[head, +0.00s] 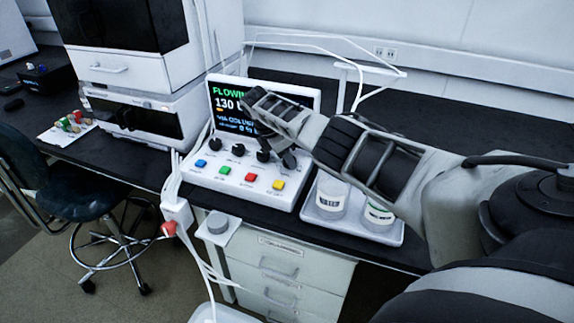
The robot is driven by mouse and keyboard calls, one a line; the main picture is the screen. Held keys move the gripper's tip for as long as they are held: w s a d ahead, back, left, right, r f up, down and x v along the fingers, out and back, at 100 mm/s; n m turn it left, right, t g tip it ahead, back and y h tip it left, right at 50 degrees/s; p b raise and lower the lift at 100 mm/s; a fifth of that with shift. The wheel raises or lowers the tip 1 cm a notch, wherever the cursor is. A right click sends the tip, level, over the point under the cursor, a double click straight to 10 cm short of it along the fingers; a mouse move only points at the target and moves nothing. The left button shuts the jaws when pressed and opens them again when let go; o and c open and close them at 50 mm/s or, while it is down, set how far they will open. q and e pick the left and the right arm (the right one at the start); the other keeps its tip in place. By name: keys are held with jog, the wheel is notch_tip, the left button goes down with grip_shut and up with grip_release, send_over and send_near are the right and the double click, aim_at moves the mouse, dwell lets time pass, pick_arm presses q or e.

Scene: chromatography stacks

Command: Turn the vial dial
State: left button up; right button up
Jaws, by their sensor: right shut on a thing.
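The white control panel (228,178) stands on the black bench with a row of black dials, among them a left dial (214,144), a middle dial (238,149) and another (263,155). Their labels are too small to read, so I cannot tell which is the vial dial. My right gripper (287,159) reaches in from the right, over the right end of the dial row. It is shut on a dial there, which its fingers mostly hide. The panel's screen (225,105) shows "FLOWING" and "130"; my gripper covers its right part. My left gripper is out of view.
Blue, green, red and yellow buttons (250,177) sit in front of the dials. A tray (391,239) with white-labelled bottles stands right of the panel, below my right arm. White instruments (130,75) stand to the left. Thin tubes loop behind and in front of the panel.

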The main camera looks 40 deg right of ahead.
jog(key=b, duration=0.1)
jog(key=m+b, duration=0.1)
jog(key=shift+w+f+m+g+b, duration=0.1)
jog(key=shift+f+m+g+b, duration=0.2)
jog(key=shift+f+g+b, duration=0.1)
jog(key=shift+r+m+b, duration=0.1)
jog(key=shift+m+b, duration=0.5)
jog(key=shift+b, duration=0.6)
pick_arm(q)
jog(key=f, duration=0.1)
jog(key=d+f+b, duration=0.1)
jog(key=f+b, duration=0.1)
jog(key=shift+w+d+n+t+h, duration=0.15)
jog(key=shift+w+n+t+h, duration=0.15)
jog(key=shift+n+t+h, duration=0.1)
pick_arm(e)
jog(key=shift+d+r+m+g+y, duration=0.1)
jog(key=shift+r+m+g+y, duration=0.25)
jog(key=shift+m, duration=0.25)
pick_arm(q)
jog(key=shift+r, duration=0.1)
pick_arm(e)
jog(key=o, duration=1)
